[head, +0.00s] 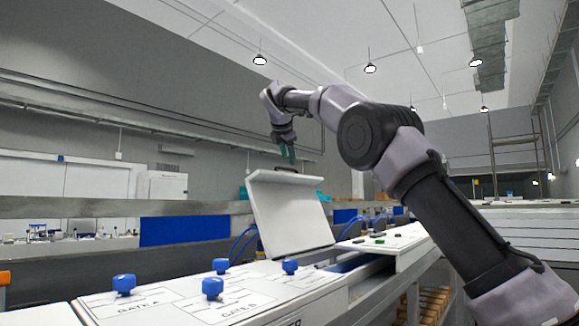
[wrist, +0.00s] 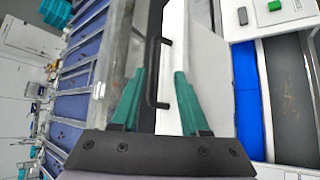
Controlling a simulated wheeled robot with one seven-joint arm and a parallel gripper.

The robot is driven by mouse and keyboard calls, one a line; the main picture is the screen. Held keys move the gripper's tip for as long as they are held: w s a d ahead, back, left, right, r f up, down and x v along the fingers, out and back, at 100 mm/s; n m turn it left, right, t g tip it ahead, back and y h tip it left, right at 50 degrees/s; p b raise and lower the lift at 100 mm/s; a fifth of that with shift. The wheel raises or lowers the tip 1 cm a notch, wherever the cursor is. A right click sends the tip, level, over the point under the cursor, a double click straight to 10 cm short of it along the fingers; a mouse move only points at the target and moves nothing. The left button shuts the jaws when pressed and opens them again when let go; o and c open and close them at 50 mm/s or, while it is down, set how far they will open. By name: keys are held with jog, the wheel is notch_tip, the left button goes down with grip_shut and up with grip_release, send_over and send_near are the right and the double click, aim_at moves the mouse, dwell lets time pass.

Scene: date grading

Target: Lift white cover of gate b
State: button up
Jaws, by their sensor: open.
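The white cover (head: 290,215) stands raised and tilted behind the control panel in the head view. Its white face also shows in the wrist view (wrist: 205,60). A black handle (wrist: 152,75) is on its upper edge. My gripper (head: 288,155) is just above that edge, pointing down. In the wrist view, its teal fingers (wrist: 158,85) are open, with the handle between them in the picture. I cannot tell whether either finger touches it.
A white panel (head: 255,300) with gate labels carries several blue knobs (head: 213,288) in front of the cover. A second panel (head: 395,240) with green and black buttons is to the right. Blue hoses (head: 240,243) run behind the cover.

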jog(key=shift+v, duration=2.1)
